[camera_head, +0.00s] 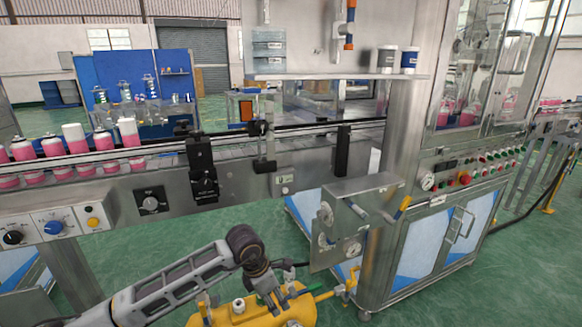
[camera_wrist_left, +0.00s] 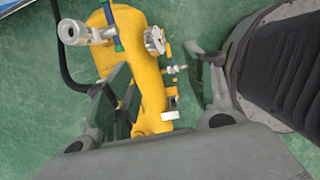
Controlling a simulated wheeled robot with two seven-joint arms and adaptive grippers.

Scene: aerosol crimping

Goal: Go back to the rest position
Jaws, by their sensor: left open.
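My left gripper (camera_head: 274,298) is at the lower middle of the head view, over the yellow tank (camera_head: 235,317). Its arm comes in from the lower left. In the left wrist view the two grey fingers (camera_wrist_left: 168,85) stand apart with nothing held between them. The yellow tank (camera_wrist_left: 148,65) shows beyond and between them, with a metal fitting at its upper left. I cannot tell how far the fingers are from the tank. My right gripper is in neither view.
The conveyor (camera_head: 120,165) carries several pink and white cans (camera_head: 52,147) at the left. A control panel (camera_head: 62,225) sits below it. The steel machine cabinet (camera_head: 425,245) with a valve panel (camera_head: 335,235) stands right of the gripper. Green floor (camera_head: 150,250) is open between.

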